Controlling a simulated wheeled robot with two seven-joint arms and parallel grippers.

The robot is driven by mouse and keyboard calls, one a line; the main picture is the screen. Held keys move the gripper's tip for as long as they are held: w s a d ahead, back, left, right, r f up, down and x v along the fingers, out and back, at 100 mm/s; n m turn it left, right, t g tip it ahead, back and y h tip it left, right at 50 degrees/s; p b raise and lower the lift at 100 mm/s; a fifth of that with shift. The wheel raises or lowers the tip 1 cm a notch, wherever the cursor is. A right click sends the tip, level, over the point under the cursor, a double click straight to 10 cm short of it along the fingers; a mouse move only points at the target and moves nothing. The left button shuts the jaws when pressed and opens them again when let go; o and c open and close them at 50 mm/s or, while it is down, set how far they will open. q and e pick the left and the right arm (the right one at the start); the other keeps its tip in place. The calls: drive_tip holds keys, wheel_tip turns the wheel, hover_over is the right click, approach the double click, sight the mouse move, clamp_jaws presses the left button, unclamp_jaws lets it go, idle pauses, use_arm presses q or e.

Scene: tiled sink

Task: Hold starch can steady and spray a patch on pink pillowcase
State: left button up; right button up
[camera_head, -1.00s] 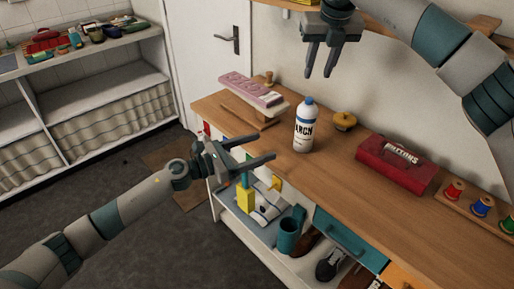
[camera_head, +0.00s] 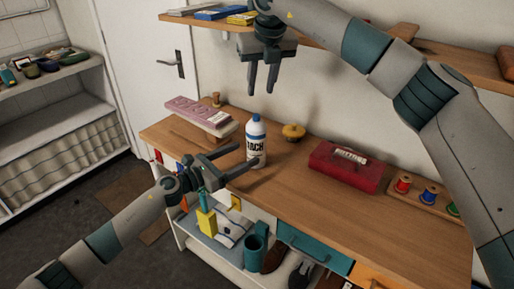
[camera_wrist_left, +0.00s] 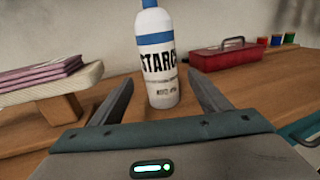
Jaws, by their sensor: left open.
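The starch can (camera_head: 256,142), a white bottle with a blue cap, blue band and black lettering, stands upright on the wooden bench. In the left wrist view the starch can (camera_wrist_left: 158,62) stands ahead, between the lines of the two fingers. My left gripper (camera_head: 246,157) is open and empty, its fingertips close to the can; I cannot tell whether they touch it. The folded pink pillowcase (camera_head: 197,108) lies on a small padded board (camera_head: 228,128) left of the can, and shows at left in the wrist view (camera_wrist_left: 40,75). My right gripper (camera_head: 262,88) is open and empty above the can.
A wall shelf (camera_head: 205,23) is behind my right gripper. Below the bench top is a shelf with a teal mug (camera_head: 254,250).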

sight(257, 147)
use_arm(q)
drive_tip(key=shift+x, duration=3.5)
drive_tip(key=shift+c, duration=0.3)
drive_tip(key=c, duration=1.4)
use_arm(e)
drive_tip(key=shift+c, duration=0.3)
use_arm(q)
drive_tip(key=shift+c, duration=0.2)
use_arm(e)
clamp_jaws()
